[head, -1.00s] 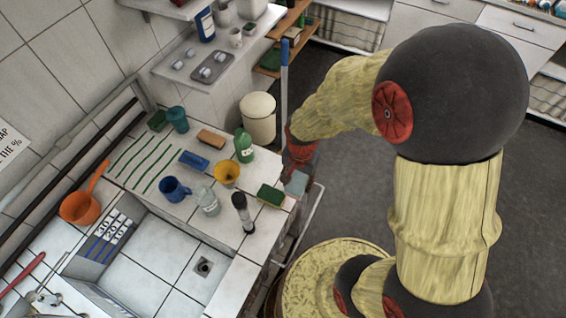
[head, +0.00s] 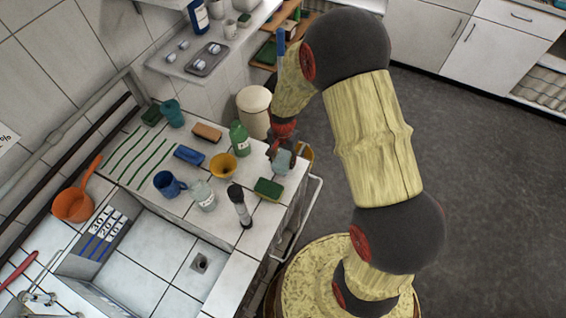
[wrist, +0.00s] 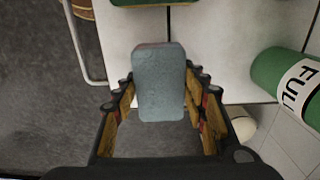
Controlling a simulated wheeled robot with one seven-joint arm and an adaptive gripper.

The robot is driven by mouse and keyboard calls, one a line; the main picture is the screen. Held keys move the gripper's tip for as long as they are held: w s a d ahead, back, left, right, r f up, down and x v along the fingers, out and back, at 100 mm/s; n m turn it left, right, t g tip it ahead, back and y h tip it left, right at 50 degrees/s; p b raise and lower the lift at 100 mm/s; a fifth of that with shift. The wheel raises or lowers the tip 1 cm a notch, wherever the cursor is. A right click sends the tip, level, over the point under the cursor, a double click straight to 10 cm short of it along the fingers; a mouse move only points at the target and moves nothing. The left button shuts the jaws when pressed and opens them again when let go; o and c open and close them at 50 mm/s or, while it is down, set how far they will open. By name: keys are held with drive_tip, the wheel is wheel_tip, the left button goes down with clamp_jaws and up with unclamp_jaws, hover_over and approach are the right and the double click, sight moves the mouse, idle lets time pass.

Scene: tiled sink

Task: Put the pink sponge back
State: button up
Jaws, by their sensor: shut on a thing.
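My gripper (head: 283,150) is shut on the sponge (wrist: 158,88). Its upward face is grey-blue, and a thin pinkish edge shows at its far end in the wrist view. In the head view the sponge (head: 284,163) is at the right edge of the tiled counter, behind the green-and-yellow sponge (head: 268,188) and right of the green bottle (head: 239,138). The fingers lie along its two long sides. The rest of its pink part is hidden, and I cannot tell whether it touches the tiles.
A yellow funnel (head: 222,165), glass jar (head: 203,196), blue mug (head: 168,184) and dark-topped upright object (head: 239,205) stand on the counter. Blue (head: 189,155) and orange-brown (head: 207,132) blocks lie farther left. A white rail (head: 306,220) runs along the counter's right side. A cream bin (head: 253,108) stands behind.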

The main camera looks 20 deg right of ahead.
drive_tip(key=shift+f, duration=0.8)
drive_tip(key=shift+f, duration=0.1)
drive_tip(key=shift+f, duration=0.15)
drive_tip(key=o, duration=1)
drive_tip(key=shift+r, duration=0.2)
